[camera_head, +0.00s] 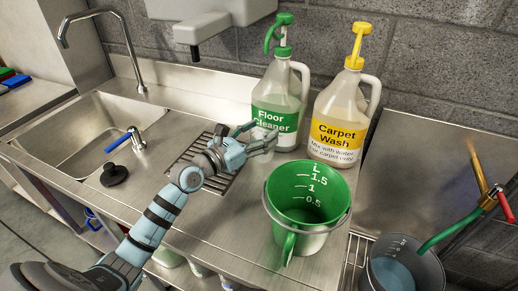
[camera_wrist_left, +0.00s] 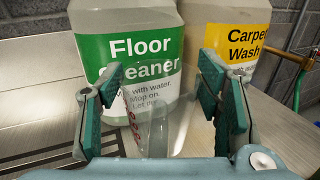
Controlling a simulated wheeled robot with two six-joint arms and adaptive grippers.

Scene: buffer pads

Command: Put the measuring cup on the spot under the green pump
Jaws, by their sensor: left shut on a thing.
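The green pump (camera_head: 280,42) tops a clear jug labelled Floor Cleaner (camera_head: 276,105), its spout curving to the left. My left gripper (camera_head: 258,138) is low in front of that jug. In the left wrist view, the gripper (camera_wrist_left: 160,95) is shut on a clear measuring cup (camera_wrist_left: 152,132) with red marks, held between its green pads. The cup is see-through, with the Floor Cleaner label (camera_wrist_left: 130,50) showing behind it. I cannot tell whether its base touches the counter. The pump is outside the left wrist view. My right gripper is not in view.
A yellow-pumped Carpet Wash jug (camera_head: 343,115) stands to the right. A large green container with litre marks (camera_head: 305,190) stands in front. A drain grille (camera_head: 190,150) lies under my arm, and a sink (camera_head: 95,130) is at left. A grey bucket (camera_head: 400,265) is at lower right.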

